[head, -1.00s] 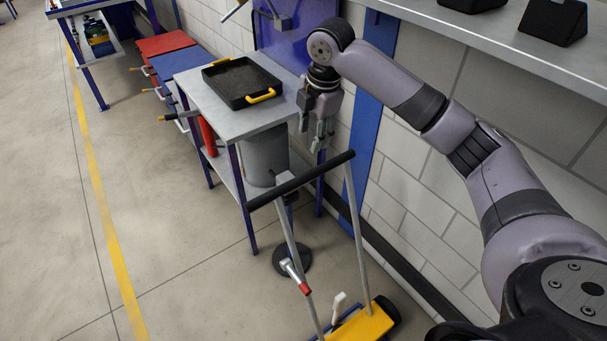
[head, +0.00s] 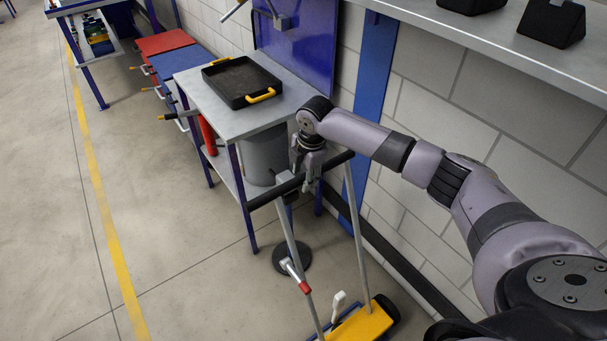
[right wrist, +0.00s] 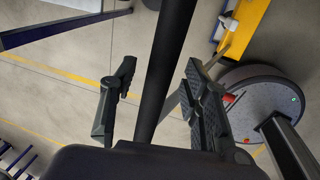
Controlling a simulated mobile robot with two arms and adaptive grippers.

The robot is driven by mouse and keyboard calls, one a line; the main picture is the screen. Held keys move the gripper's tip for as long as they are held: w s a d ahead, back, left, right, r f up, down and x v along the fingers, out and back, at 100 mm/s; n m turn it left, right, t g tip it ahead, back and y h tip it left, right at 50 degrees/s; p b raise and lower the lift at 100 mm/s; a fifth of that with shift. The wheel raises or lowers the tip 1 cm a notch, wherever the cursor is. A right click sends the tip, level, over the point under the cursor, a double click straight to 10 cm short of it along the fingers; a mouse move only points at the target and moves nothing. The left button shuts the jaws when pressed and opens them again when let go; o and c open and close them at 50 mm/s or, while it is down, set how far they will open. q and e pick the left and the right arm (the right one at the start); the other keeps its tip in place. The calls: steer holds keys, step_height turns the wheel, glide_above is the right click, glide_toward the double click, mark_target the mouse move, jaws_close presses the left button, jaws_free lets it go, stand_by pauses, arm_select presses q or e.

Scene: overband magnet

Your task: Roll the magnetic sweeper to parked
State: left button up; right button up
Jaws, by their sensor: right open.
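The magnetic sweeper has a yellow body (head: 362,322) on the floor at the bottom of the head view and a black handle bar (head: 268,197) on two grey poles. In the right wrist view the bar (right wrist: 169,60) runs up the middle and the yellow body (right wrist: 245,27) is at the top right. My right gripper (head: 309,184) is open at the handle bar, with one finger on each side of it in the right wrist view (right wrist: 158,95). I cannot tell whether the fingers touch the bar. My left gripper is not in view.
A metal table (head: 205,97) with a black yellow-handled tray (head: 241,79) stands just behind the handle, by the wall. A grey shelf (head: 480,45) juts out at the upper right. Open floor (head: 45,230) with a yellow line (head: 106,218) lies to the left.

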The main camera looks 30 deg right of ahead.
steer(key=shift+f, duration=0.15)
steer(key=shift+c, duration=0.3)
jaws_close()
stand_by(0.6)
